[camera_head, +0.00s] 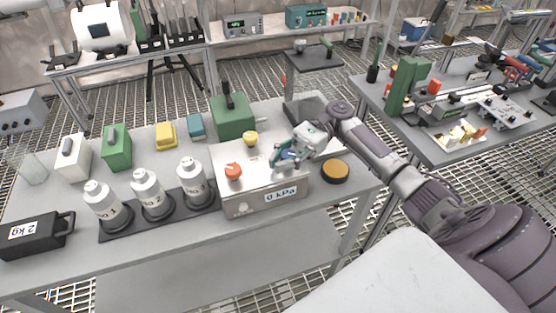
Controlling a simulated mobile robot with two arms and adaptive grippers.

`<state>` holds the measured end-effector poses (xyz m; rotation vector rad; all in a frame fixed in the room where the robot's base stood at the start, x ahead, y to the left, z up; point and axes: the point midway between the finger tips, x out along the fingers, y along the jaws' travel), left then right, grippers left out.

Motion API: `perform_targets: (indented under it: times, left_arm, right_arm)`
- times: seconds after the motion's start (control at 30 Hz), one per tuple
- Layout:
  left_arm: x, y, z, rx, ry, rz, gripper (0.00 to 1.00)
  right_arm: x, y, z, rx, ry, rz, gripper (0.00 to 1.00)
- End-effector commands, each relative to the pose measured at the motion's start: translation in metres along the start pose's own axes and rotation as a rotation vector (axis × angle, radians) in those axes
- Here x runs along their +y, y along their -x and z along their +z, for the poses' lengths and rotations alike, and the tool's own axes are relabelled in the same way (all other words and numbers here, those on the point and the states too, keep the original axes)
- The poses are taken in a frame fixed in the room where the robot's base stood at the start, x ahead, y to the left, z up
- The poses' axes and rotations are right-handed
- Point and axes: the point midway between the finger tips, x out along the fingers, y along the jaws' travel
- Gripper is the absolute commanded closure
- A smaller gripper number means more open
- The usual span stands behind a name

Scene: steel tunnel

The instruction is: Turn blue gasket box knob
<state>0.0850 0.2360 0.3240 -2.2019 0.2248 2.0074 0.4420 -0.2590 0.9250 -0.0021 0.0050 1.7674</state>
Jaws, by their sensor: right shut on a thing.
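The gasket box (240,206) is a light metal box with a "0 kPa" label on its front, standing on the near table. A red knob (233,170) sits on its top at the left, and a yellow knob (250,139) farther back. My right gripper (283,161) reaches in from the right over the box's right part. It is shut on the blue knob, which the fingers mostly hide; its turned angle cannot be told. My left gripper is not in view.
Three white bottles (146,184) stand on a dark tray left of the box. A green block (233,121) stands behind it, and an orange-topped round puck (335,171) lies to its right. A black 2 kg weight (36,235) is at the far left.

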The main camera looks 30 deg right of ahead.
Motion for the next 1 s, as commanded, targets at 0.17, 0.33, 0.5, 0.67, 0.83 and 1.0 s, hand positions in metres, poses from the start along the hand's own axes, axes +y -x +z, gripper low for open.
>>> perform_targets:
  times: [0.17,0.33,0.5,0.67,0.83,1.0]
  left_arm:
    - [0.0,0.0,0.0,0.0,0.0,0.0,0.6]
    - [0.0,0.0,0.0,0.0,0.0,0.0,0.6]
    - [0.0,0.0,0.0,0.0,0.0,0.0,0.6]
    - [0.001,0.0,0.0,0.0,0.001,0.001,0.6]
    - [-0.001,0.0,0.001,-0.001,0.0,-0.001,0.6]
    - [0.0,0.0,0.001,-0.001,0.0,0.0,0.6]
  right_arm:
    - [-0.001,0.004,0.002,0.003,0.001,-0.006,1.0]
    - [-0.001,0.004,0.002,0.003,0.002,-0.008,1.0]
    - [-0.001,0.003,0.002,0.002,0.002,-0.006,0.57]
    - [-0.001,0.002,0.002,0.001,0.002,-0.004,0.57]
    - [-0.001,0.009,0.001,0.001,0.001,-0.005,0.57]
    - [-0.001,0.037,0.002,0.001,0.001,-0.009,0.57]
